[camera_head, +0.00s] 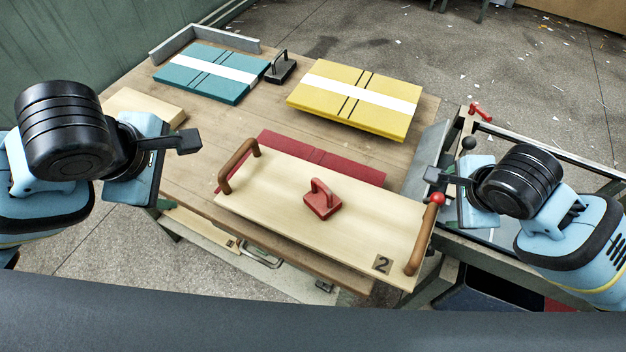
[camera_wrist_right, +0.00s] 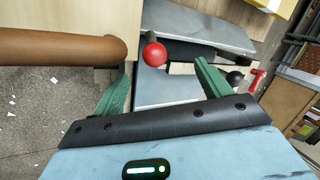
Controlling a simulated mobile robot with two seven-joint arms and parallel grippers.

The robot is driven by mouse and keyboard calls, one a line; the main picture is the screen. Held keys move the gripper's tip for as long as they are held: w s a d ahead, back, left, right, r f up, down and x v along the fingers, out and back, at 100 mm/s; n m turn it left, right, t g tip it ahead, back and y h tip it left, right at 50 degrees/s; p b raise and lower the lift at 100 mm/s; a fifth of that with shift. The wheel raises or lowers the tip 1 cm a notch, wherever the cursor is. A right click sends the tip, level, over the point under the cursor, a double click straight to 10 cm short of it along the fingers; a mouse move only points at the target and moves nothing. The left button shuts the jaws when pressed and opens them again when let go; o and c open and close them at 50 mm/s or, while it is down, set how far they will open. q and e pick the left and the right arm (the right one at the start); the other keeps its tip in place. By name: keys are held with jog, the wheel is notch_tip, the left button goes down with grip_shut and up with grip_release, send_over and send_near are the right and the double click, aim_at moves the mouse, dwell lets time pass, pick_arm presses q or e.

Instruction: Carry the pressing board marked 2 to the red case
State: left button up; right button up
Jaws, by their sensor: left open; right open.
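The pressing board marked 2 (camera_head: 270,198) is pale wood with a brown handle at each end. It lies at the table's front, its near right corner past the edge. The red case (camera_head: 330,163) shows behind it, partly hidden; I cannot tell whether they touch. A red block with a handle (camera_head: 322,201) sits on the board. My left gripper (camera_head: 190,141) is open and empty, left of the left handle (camera_head: 238,166). My right gripper (camera_head: 432,180) is open and empty near the right handle (camera_head: 424,236). The right wrist view shows a handle (camera_wrist_right: 60,47) outside my fingers (camera_wrist_right: 165,82).
A teal case (camera_head: 205,74) and a yellow case (camera_head: 355,97) lie at the back of the table (camera_head: 190,148), with a black handled block (camera_head: 280,68) between them. A red-knobbed lever (camera_head: 437,199) stands beside the right handle; its knob shows between my right fingers (camera_wrist_right: 154,54).

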jog(key=v, duration=1.2)
dwell(0.7)
